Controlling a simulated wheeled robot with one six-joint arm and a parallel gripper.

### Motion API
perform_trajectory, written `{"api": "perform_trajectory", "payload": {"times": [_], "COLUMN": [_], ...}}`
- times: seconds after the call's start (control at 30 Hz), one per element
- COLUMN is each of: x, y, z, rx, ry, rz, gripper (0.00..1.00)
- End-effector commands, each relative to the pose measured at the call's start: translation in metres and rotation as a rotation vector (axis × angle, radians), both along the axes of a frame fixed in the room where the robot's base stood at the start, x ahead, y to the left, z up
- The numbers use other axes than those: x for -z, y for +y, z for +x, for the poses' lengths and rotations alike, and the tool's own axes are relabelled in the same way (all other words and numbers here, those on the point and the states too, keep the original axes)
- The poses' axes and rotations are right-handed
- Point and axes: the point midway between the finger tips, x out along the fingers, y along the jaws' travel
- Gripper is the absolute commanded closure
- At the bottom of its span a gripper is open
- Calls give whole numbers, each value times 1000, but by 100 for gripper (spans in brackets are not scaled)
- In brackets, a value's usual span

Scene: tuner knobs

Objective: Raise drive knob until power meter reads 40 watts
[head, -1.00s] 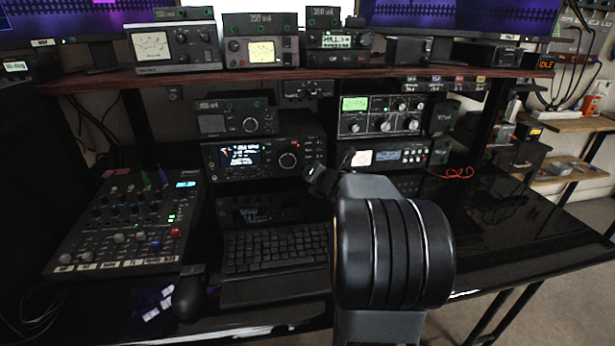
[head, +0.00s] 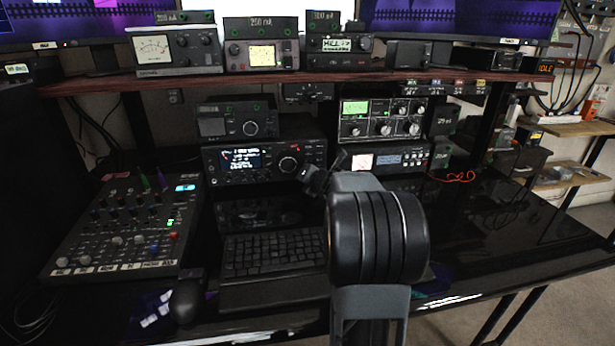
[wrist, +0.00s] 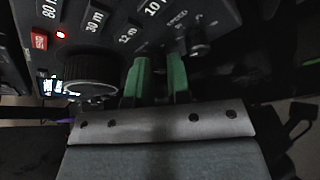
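The radio (head: 228,160) has a lit screen and a large tuning knob (head: 288,164). It is close in the wrist view, where the large knob (wrist: 90,74) is left of my fingers. My gripper (head: 308,178) is at the radio's right end. Its two green fingers (wrist: 159,82) stand apart with a narrow dark gap; I see nothing held. A smaller knob (wrist: 200,46) by the label SPEED is right of the fingers. I cannot identify the drive knob. A needle meter (head: 153,46) is on the shelf unit at left; its reading and whether it is the power meter are unclear.
A keyboard (head: 272,252) lies below the radio and a mixer (head: 125,225) stands at left. A tuner unit (head: 382,120) with knobs is above right of my gripper. The shelf (head: 215,79) runs overhead. The right of the dark desk (head: 500,230) is mostly clear.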

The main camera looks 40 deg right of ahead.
Motion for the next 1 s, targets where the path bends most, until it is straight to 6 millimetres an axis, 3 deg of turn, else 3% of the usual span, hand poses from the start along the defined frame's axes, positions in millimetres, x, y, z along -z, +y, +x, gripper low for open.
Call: {"api": "perform_trajectory", "payload": {"times": [0.1, 0.47, 1.0], "x": [0, 1, 4], "y": [0, -1, -2], "z": [0, -1, -1], "rx": [0, 1, 1], "ry": [0, -29, -204], "rz": [0, 61, 421], "gripper": [100, 100, 100]}}
